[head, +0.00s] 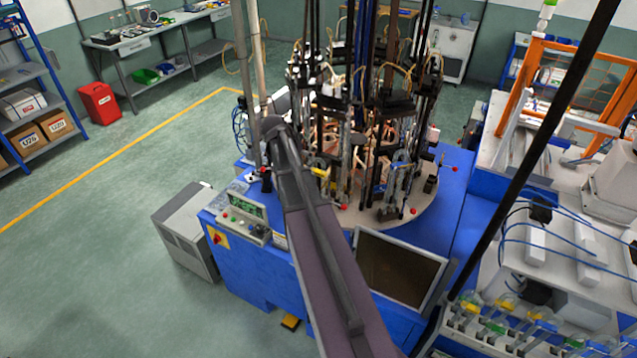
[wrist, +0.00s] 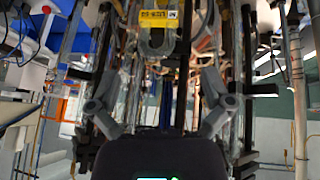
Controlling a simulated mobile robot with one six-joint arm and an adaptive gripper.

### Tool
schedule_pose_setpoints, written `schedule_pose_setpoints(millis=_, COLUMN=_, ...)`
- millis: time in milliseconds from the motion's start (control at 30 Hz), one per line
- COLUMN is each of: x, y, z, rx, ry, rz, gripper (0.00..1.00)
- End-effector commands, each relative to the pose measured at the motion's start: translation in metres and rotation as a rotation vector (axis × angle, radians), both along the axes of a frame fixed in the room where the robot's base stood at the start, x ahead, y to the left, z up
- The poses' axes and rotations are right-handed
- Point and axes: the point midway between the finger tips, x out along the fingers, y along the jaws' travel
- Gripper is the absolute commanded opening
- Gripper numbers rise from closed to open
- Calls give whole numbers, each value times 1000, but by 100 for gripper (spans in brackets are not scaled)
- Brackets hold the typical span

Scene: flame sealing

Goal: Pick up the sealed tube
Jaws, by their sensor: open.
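My gripper (wrist: 158,78) is open in the wrist view, its two grey fingers spread wide to the left and right. It faces the upright rods and clamps of the sealing machine, which also shows in the head view (head: 365,110). I see nothing held between the fingers. Thin upright parts stand behind and between the fingers, but I cannot tell which of them is the sealed tube. In the head view my arm reaches up to the left side of the machine, and my gripper cannot be made out there.
The machine's rods and hoses are crowded around my gripper, with a yellow label (wrist: 158,18) above. A control panel (head: 243,217) and a dark framed plate (head: 400,268) sit on the blue base.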

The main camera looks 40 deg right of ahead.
Motion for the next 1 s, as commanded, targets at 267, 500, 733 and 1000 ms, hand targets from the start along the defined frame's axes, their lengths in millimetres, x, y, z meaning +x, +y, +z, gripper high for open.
schedule_pose_setpoints(millis=267, x=1, y=-6, z=-13, rx=0, ry=1, rz=1, gripper=100)
schedule_pose_setpoints(millis=500, x=2, y=-18, z=-32, rx=0, ry=1, rz=1, gripper=100)
schedule_pose_setpoints(millis=733, x=4, y=-28, z=-50, rx=0, ry=1, rz=1, gripper=100)
schedule_pose_setpoints(millis=1000, x=5, y=-41, z=-68, rx=1, ry=1, rz=2, gripper=100)
